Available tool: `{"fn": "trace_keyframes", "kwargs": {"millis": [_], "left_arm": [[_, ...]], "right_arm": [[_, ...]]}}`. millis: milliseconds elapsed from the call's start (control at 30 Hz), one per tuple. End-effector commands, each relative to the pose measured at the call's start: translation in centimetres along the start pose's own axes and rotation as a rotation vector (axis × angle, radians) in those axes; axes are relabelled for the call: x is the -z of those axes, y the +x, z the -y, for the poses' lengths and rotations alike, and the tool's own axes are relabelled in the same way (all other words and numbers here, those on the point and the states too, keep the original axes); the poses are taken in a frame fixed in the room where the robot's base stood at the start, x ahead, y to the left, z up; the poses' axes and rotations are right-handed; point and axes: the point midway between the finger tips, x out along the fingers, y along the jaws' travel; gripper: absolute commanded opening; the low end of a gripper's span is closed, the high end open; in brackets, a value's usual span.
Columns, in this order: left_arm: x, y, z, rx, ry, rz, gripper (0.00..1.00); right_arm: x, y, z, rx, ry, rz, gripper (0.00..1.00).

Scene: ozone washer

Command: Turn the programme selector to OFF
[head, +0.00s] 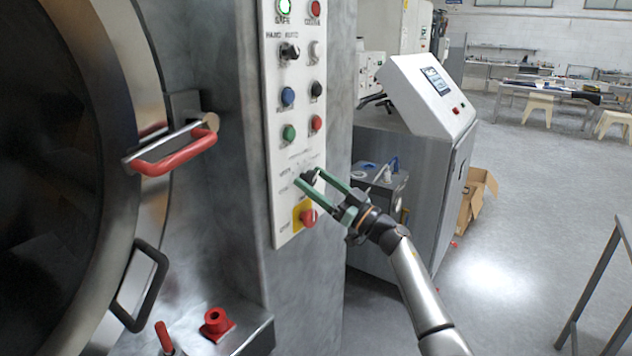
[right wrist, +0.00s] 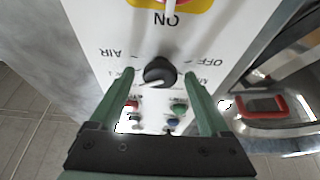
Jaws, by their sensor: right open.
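The programme selector is a small black round knob (head: 311,173) low on the white control panel (head: 285,222). In the right wrist view the knob (right wrist: 159,71) shows upside down between printed labels, with OFF to its right and AIR to its left. A pale pointer line on it seems to aim toward the lower left there, away from OFF. My right gripper (head: 308,178) is open, with its green fingers reaching to either side of the knob. In the right wrist view the fingers (right wrist: 160,82) show gaps on both sides. My left gripper is not in view.
A red switch on a yellow plate (head: 307,216) sits just below the selector. Coloured push buttons, such as a green one (head: 289,132), are above it. A red door handle (head: 176,155) juts out at the left. A grey console (head: 428,92) stands behind my right arm.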

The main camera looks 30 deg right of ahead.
Motion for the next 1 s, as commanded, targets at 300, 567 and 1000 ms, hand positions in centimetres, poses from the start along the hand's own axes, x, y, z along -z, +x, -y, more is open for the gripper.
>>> {"fn": "trace_keyframes", "kwargs": {"millis": [300,567,1000], "left_arm": [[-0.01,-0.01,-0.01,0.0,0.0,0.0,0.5],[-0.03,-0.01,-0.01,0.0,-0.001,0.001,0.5],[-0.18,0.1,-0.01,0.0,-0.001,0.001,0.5]], "right_arm": [[0.0,-0.04,0.01,0.0,0.0,0.0,0.5],[0.0,-0.05,0.01,0.0,0.0,0.0,0.21],[-0.02,-0.08,-0.03,0.007,-0.017,0.0,0.0]]}}
